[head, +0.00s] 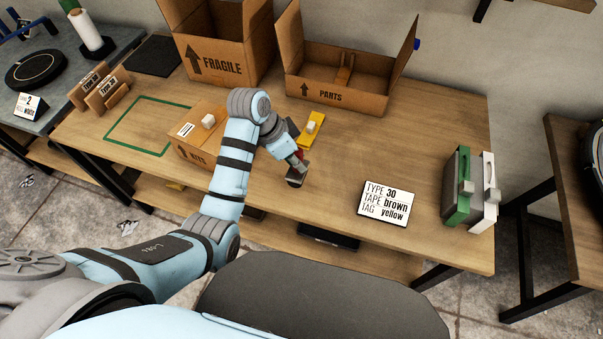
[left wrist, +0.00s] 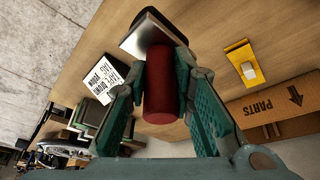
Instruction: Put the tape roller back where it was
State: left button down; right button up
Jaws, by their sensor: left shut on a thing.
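My left gripper (head: 297,166) is over the wooden workbench, in front of the yellow piece. It is shut on a red cylindrical handle, which I take to be the tape roller's. In the left wrist view the red handle (left wrist: 161,85) sits between the green finger pads of the gripper (left wrist: 160,100). A pale, flat metallic part (left wrist: 143,33) shows at the handle's far end. In the head view this end is dark and low, near the table top; I cannot tell whether it touches. My right gripper is not in view.
A KITS box (head: 185,148) stands left of the gripper, near a green taped outline (head: 112,132). A yellow piece (head: 312,130) and open PARTS box (head: 345,98) lie behind. A sign (head: 387,203) and green and white holders (head: 457,188) are at right. Bare bench lies between.

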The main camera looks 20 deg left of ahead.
aim_at(293, 170)
pick_arm(q)
jog(key=f, duration=0.1)
jog(key=s+f+t+b, duration=0.1)
jog(key=f, duration=0.1)
jog(key=shift+a+f, duration=0.15)
jog(key=shift+f, duration=0.05)
jog(key=shift+g, duration=0.3)
jog(key=w+f, duration=0.1)
jog(key=f, duration=0.1)
jog(key=w+f, duration=0.1)
jog(key=f, duration=0.1)
jog(key=w+f+b, duration=0.1)
jog(key=shift+f, duration=0.4)
jog(key=shift+s+r, duration=0.1)
jog(key=shift+r, duration=0.05)
jog(key=shift+s+r, duration=0.15)
jog(key=shift+s, duration=0.3)
jog(key=c, duration=1.7)
grip_release()
jog(key=shift+f, duration=0.2)
jog(key=o, duration=0.3)
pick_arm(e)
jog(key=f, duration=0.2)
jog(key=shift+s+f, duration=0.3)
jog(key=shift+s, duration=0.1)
